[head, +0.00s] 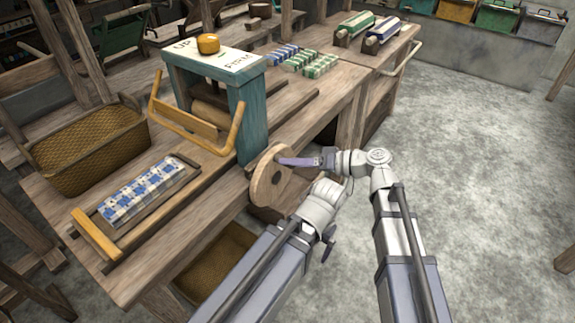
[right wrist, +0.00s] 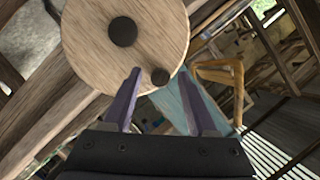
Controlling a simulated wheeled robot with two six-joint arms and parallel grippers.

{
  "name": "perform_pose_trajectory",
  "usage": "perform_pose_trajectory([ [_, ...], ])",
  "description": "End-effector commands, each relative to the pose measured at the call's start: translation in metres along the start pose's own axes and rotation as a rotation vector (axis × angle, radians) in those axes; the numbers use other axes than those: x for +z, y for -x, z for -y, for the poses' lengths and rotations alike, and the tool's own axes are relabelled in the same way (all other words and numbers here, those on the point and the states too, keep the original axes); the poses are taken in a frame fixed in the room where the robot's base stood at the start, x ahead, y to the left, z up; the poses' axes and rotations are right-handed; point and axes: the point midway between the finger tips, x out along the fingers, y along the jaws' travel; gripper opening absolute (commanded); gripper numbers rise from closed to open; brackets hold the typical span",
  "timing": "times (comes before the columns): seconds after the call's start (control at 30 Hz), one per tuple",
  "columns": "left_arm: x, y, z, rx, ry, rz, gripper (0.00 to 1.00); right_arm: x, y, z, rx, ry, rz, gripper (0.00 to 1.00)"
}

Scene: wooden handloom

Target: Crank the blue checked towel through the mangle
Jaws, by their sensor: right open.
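The blue checked towel (head: 142,190) lies flat on a wooden tray (head: 190,162) on the bench, in front of the mangle. The mangle (head: 245,118) has a teal frame, a wooden roller (head: 208,112) and a white lettered top. Its round wooden crank wheel (head: 268,183) is on the right side and fills the top of the right wrist view (right wrist: 85,35). My right gripper (head: 290,161) is open at the wheel. In the right wrist view its purple fingers stand either side of the dark crank knob (right wrist: 160,77), apparently without gripping it. My left gripper (head: 328,240) is lower, partly hidden by its arm.
A woven basket (head: 88,150) stands left of the mangle. A yellow wooden frame (head: 185,122) is at the mangle's front. Several folded checked cloths (head: 310,64) and two rolled cloths (head: 368,30) lie farther back. The floor on the right (head: 480,170) is clear.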

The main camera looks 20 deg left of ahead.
Motion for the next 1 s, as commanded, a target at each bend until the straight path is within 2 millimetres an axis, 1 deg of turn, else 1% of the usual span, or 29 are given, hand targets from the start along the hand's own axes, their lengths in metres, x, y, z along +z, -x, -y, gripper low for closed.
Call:
perform_pose_trajectory([
  [0.03,0.0,-0.003,0.0,0.0,0.0,0.0,0.96,0.001,-0.007,-0.001,-0.001,0.001,0.001,0.58],
  [0.2,0.0,-0.005,-0.001,0.0,0.0,0.0,0.96,0.0,-0.018,0.0,0.0,0.0,0.001,0.58],
  [0.53,0.0,-0.005,-0.001,0.0,0.0,0.0,0.96,0.0,-0.02,0.0,0.001,-0.001,0.0,0.57],
  [1.0,0.0,-0.005,-0.001,0.0,0.0,0.0,0.96,0.0,-0.02,0.0,0.001,-0.001,0.0,0.04],
])
